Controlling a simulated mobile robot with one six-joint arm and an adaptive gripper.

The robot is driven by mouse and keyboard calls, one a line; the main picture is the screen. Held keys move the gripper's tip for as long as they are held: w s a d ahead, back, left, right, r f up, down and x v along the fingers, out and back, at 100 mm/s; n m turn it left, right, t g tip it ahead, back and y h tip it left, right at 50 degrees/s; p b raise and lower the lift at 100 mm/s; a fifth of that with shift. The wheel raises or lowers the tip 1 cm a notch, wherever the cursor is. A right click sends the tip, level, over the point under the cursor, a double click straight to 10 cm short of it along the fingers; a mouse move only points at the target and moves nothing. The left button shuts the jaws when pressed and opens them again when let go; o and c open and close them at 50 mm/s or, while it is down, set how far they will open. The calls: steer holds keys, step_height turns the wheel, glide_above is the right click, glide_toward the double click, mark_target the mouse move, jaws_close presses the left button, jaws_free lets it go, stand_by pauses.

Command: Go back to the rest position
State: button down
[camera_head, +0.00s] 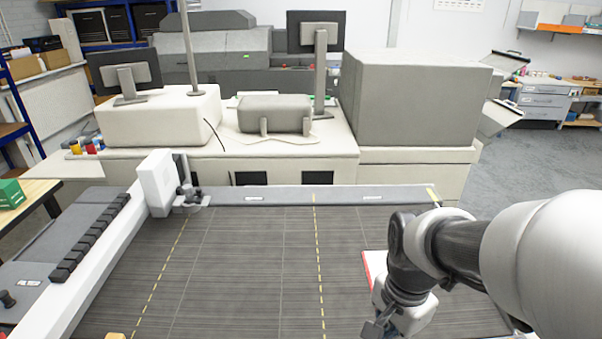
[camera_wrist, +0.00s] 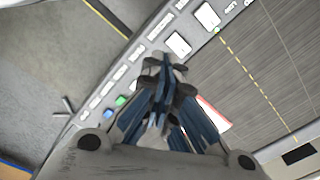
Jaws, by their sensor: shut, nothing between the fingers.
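My gripper shows at the lower right in the head view (camera_head: 378,330), partly cut off by the bottom edge. In the wrist view my gripper (camera_wrist: 162,100) is shut with its fingers together and nothing between them. It hangs above the near right part of a grey ribbed table (camera_head: 240,270), near an edge strip with buttons. My white and dark grey arm reaches in from the right and hides the table's right side.
A white and red flat item (camera_head: 372,264) lies on the table beside my arm, partly hidden. A white gantry beam (camera_head: 100,250) crosses the table's left side. Beige machines with monitors stand behind. A green box (camera_head: 11,194) sits far left. The table's middle is clear.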

steer(key=s+a+r+n+t+b, duration=0.1)
steer(key=s+r+n+t+b, duration=0.2)
steer(key=s+n, duration=0.6)
steer(key=r+n+t, duration=0.1)
steer(key=r+n, duration=0.1)
steer(key=n, duration=0.1)
steer(key=shift+s+a, duration=0.15)
steer(key=shift+a, duration=0.15)
